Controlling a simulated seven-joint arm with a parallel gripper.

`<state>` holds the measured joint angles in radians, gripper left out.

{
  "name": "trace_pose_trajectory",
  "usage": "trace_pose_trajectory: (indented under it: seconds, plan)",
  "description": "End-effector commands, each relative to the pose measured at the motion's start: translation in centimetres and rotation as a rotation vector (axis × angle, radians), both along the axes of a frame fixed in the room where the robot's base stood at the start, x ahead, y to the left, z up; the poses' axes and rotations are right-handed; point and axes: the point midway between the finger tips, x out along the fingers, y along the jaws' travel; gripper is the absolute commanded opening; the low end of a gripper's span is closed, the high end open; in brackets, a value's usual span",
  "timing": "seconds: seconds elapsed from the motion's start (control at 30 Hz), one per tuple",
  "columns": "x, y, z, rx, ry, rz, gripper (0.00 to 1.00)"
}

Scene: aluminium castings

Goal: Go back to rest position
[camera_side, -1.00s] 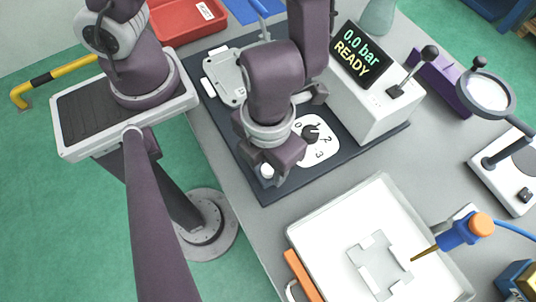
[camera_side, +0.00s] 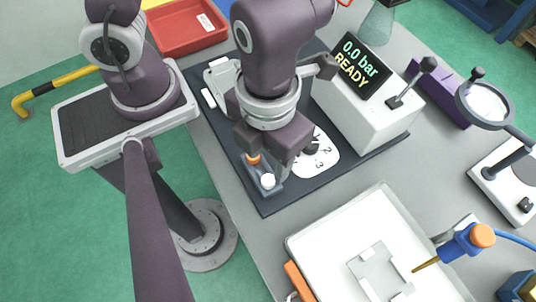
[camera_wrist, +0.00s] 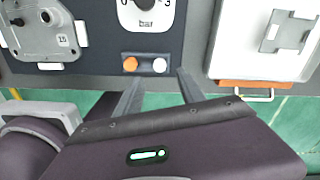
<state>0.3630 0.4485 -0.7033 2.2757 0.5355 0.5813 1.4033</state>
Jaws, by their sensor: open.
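My gripper (camera_wrist: 158,92) is open and empty. In the wrist view its two fingers reach toward a small panel (camera_wrist: 145,66) with an orange button (camera_wrist: 131,64) and a white button (camera_wrist: 159,65), with nothing between them. In the side view my gripper hangs above the dark mat (camera_side: 285,200), behind that panel. The orange button (camera_side: 253,159) and the white button (camera_side: 267,180) show clear of the gripper there. The fingertips are mostly hidden in the side view.
A grey casting (camera_wrist: 38,32) lies on the mat beside a dial (camera_side: 318,152). A tester (camera_side: 365,95) reads 0.0 bar, READY. A white tray (camera_side: 310,240) with a fixture, a blue-orange tool (camera_side: 468,240), a magnifier (camera_side: 486,103) and a red bin (camera_side: 185,28) stand around.

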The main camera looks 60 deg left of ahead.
Motion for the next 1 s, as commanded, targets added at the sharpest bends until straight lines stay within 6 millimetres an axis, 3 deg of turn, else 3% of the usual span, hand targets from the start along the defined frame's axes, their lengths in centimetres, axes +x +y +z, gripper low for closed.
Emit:
trace_pose_trajectory:
  seconds: [0.1,0.17,0.27,0.37,0.4,0.5,0.6,0.77,1.0]
  plan:
    - [0.3,0.2,0.2,0.002,-0.009,0.024,0.46]
    - [1.3,1.2,1.0,0.012,-0.044,0.134,0.46]
    - [4.5,5.4,4.4,0.016,-0.170,0.598,0.46]
    - [6.1,10.9,9.1,-0.069,-0.292,1.263,0.46]
    - [5.9,12.8,10.8,-0.131,-0.318,1.527,0.46]
    - [4.6,16.1,14.0,-0.330,-0.311,2.105,0.46]
    - [3.0,17.7,16.0,-0.526,-0.226,2.510,0.46]
    - [1.8,18.4,17.2,-0.692,-0.100,2.786,0.46]
    - [1.7,18.4,17.2,-0.704,-0.088,2.805,0.46]
